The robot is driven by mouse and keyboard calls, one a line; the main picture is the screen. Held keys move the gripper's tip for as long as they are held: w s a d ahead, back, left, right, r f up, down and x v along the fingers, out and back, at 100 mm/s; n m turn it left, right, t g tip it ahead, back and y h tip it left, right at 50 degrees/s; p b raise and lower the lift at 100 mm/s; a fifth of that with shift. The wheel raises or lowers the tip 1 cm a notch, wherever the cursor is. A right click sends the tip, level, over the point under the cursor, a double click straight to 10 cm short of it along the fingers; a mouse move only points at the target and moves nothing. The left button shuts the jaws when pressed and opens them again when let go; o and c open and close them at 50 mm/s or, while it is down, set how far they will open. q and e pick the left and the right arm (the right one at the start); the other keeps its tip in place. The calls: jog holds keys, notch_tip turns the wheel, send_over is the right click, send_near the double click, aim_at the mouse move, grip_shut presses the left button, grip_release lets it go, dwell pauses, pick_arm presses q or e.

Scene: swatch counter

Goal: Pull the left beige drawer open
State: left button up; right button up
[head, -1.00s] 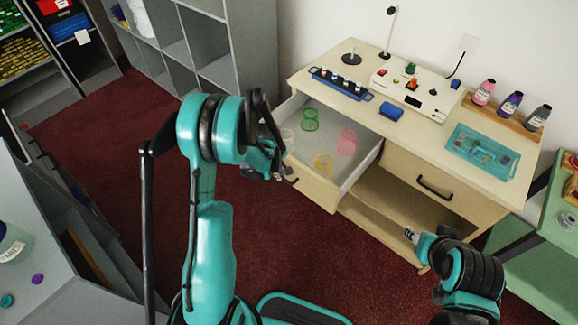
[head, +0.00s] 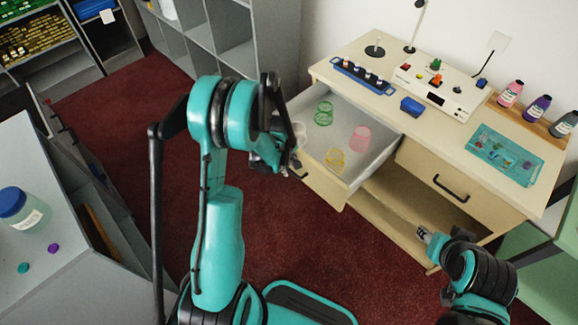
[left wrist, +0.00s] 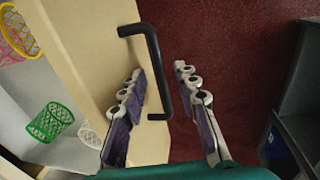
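The left beige drawer (head: 372,160) is pulled well out of the counter, its light grey inside showing. A green basket (head: 323,113), a pink basket (head: 360,138), a yellow basket (head: 334,159) and a whitish basket (head: 299,133) stand in it. My left gripper (head: 290,172) is at the drawer's front. In the left wrist view its purple-padded fingers (left wrist: 160,95) are apart, on either side of the black drawer handle (left wrist: 150,60), with gaps visible. My right gripper (head: 424,234) is before the counter's lower right; its finger state is too small to tell.
The counter top (head: 440,130) holds a blue rack (head: 361,76), a white control box (head: 440,88), bottles and a teal tray (head: 505,155). A closed right drawer (head: 450,185) is beside the open one. Grey shelves stand behind left. Red floor is clear before the drawer.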

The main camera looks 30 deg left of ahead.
pick_arm(q)
notch_tip(320, 180, up, 12)
jog(key=s, duration=0.2)
jog(key=shift+a, duration=0.4)
jog(key=shift+f, duration=0.1)
jog(key=s+d+r+m+t, duration=0.2)
jog(key=s+d+r+m, duration=0.3)
jog(key=s+r+m, duration=0.1)
jog(key=s+d+r+m+t, duration=0.3)
jog(key=s+d+r+m, duration=0.2)
jog(key=s+m, duration=0.3)
jog(key=shift+s+r+y, duration=0.4)
jog(key=shift+s+r, duration=0.2)
jog(key=shift+s, duration=0.3)
dwell(4.5)
